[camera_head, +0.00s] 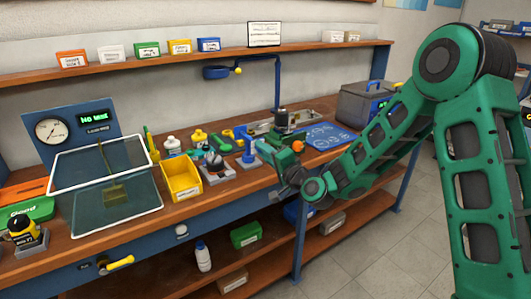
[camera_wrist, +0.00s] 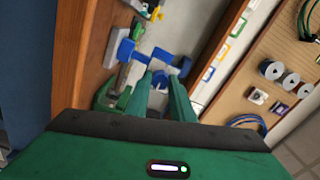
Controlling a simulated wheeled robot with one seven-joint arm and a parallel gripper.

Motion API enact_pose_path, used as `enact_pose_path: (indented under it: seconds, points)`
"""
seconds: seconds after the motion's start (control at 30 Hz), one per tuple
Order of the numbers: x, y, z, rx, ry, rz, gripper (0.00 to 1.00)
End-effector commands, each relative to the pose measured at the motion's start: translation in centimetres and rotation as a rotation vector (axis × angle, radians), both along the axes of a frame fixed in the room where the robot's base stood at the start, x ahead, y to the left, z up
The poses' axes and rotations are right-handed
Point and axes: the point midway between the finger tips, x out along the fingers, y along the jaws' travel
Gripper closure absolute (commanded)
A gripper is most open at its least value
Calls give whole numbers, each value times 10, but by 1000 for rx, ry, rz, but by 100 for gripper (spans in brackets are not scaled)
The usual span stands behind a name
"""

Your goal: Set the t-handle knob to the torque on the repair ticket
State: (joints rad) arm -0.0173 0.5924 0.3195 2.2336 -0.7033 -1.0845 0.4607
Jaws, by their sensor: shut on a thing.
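My gripper (camera_head: 277,168) is at the front edge of the bench, close to a small blue fixture (camera_head: 247,147) on a grey base. In the wrist view, the two green fingers (camera_wrist: 162,80) close around a small blue part, which I take to be the t-handle knob (camera_wrist: 160,77). The fingers hide much of it, and its scale or setting cannot be read. A white sheet with small writing (camera_head: 264,34), perhaps the repair ticket, stands on the upper shelf; its text is too small to read.
A yellow bin (camera_head: 182,178), a gauge panel (camera_head: 75,135) and a clear-lidded box (camera_head: 110,195) are on the left of the bench. A blue mat (camera_head: 328,135) and grey toolbox (camera_head: 366,103) are to the right. Small labelled bins line the shelf.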

Motion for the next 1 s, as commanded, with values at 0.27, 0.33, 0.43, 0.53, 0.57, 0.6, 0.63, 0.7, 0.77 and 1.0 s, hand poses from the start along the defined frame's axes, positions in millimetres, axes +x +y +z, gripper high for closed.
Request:
enact_pose_path:
  seconds: [0.27,0.33,0.43,0.53,0.57,0.6,0.63,0.7,0.77,1.0]
  points:
    - [0,-1,-3,23,21,-1,100]
    - [0,-1,-3,24,22,-1,100]
    - [0,-1,-3,23,23,-2,100]
    - [0,-1,-3,22,22,-2,100]
    - [0,-1,-3,22,22,-2,100]
    - [0,-1,-3,22,22,-2,76]
    - [0,-1,-3,22,22,-2,69]
    - [0,-1,-3,24,22,-1,59]
    - [0,-1,-2,24,21,-1,59]
    - [-1,-1,-2,25,20,-1,59]
